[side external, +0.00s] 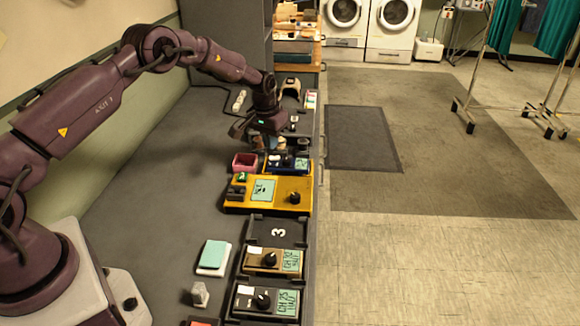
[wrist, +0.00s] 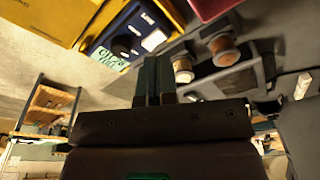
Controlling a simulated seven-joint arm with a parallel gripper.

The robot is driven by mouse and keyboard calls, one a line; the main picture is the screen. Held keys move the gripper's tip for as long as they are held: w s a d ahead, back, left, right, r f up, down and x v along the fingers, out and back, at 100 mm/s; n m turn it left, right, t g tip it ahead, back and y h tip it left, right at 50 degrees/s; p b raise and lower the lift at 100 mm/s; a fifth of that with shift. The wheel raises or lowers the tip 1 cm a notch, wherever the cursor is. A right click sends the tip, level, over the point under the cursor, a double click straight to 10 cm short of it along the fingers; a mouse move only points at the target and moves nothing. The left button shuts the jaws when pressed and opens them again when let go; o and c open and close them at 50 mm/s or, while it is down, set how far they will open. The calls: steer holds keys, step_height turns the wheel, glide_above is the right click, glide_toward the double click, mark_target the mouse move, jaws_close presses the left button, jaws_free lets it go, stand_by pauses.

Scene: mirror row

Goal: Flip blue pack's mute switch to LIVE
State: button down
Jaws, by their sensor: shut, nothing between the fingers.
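The blue pack (wrist: 101,37) shows at the upper left of the wrist view, with a dark round knob, a white patch and a greenish handwritten label (wrist: 110,59). Small lettering beside the white patch seems to read LIVE. I cannot tell its mute switch or the switch's position. My gripper (side external: 262,146) is above the row on the far side of the pack. In the wrist view its fingers (wrist: 153,70) are shut and empty, apart from the pack in the picture.
Two copper-topped round posts (wrist: 222,43) stand near my fingers. A brown pack (side external: 257,272) and a black pack (side external: 245,302) are nearer. The grey bench (side external: 165,185) is clear at left.

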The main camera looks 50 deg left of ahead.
steer(key=shift+r, duration=1.85)
steer(key=s+d+r+m+t, duration=0.1)
steer(key=s+d+r, duration=0.4)
steer(key=s+r, duration=0.3)
steer(key=s+d+r+m+t, duration=0.1)
steer(key=s+d+r, duration=0.5)
steer(key=s, duration=0.9)
steer(key=s+d+r+m+t, duration=0.1)
steer(key=s+d+r, duration=0.5)
steer(key=s+r, duration=0.3)
steer(key=shift+s+r+t, duration=0.4)
steer(key=shift+s, duration=1.3)
